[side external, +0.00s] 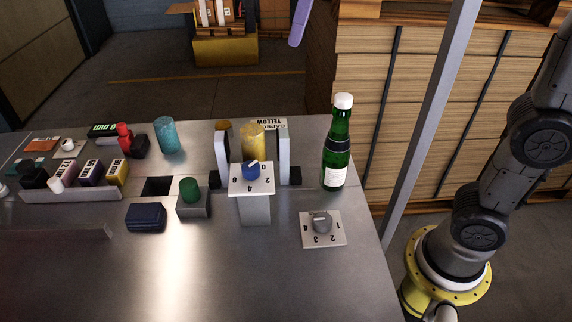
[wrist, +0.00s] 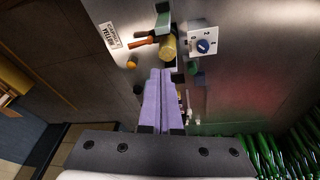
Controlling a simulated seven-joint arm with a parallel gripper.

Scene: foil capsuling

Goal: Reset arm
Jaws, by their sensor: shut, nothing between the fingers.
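My gripper (wrist: 161,72) shows in the wrist view with its two purple fingers side by side, shut and empty. In the side external view only a purple fingertip (side external: 297,32) shows at the top edge, high above and beyond the table. The rest of my gripper is out of that frame. My arm's lower links stand at the right. The steel table (side external: 310,295) lies below, clear of my gripper.
A green bottle (side external: 336,148) with a white top stands upright near the table's right edge. A gold cylinder (side external: 254,140) sits between two upright plates, behind a blue dial (side external: 251,170). A grey knob (side external: 321,222) is at front right. The front of the table is clear.

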